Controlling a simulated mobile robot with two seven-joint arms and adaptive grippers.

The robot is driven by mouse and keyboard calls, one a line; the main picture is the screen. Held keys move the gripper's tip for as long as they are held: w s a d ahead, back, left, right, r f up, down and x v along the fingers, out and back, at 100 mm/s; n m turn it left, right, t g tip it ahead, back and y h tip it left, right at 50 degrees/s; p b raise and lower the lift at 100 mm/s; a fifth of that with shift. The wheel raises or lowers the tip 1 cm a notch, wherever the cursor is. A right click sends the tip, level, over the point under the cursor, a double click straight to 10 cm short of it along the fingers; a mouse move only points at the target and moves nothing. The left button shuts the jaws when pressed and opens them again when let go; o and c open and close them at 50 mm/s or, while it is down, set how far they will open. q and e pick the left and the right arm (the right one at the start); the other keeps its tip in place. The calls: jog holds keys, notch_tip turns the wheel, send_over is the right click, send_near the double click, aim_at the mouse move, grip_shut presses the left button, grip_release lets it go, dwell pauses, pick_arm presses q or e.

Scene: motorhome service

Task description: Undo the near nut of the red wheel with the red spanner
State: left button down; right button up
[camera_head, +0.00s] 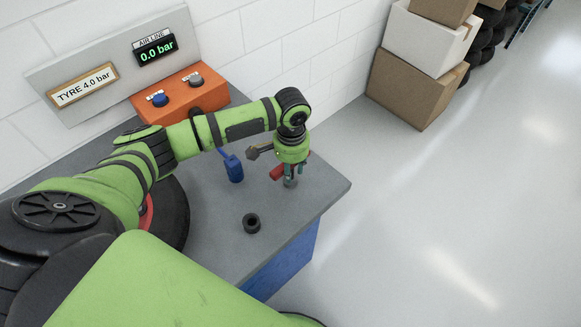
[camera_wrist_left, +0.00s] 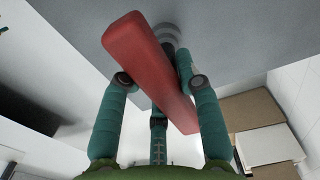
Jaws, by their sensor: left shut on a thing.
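My left gripper (camera_head: 290,178) is low over the right end of the grey bench. It is shut on the red spanner (camera_head: 277,173), whose red handle (camera_wrist_left: 145,60) lies slantwise between the fingers in the left wrist view. The spanner's working end is not clear. The red wheel (camera_head: 147,212) shows only as a red sliver inside its black tyre (camera_head: 176,218), mostly hidden behind my left arm. Its near nut is hidden. My right gripper is not in view.
On the bench (camera_head: 205,235) are a blue tool (camera_head: 233,168), a black ring (camera_head: 252,223) and a grey-brown piece (camera_head: 254,152) beside my gripper. An orange box (camera_head: 182,92) with knobs stands at the back. Cardboard boxes (camera_head: 408,88) stand beyond clear floor.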

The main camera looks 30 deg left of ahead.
aim_at(294, 183)
pick_arm(q)
jog(key=shift+r, duration=0.15)
jog(key=shift+r, duration=0.3)
jog(key=s+d+r+b, duration=0.2)
jog(key=s+d+r, duration=0.2)
jog(key=d+r, duration=0.6)
jog(key=shift+s+d+b, duration=0.3)
jog(key=shift+d+b, duration=0.05)
jog(key=shift+b, duration=0.05)
jog(key=shift+r, duration=0.1)
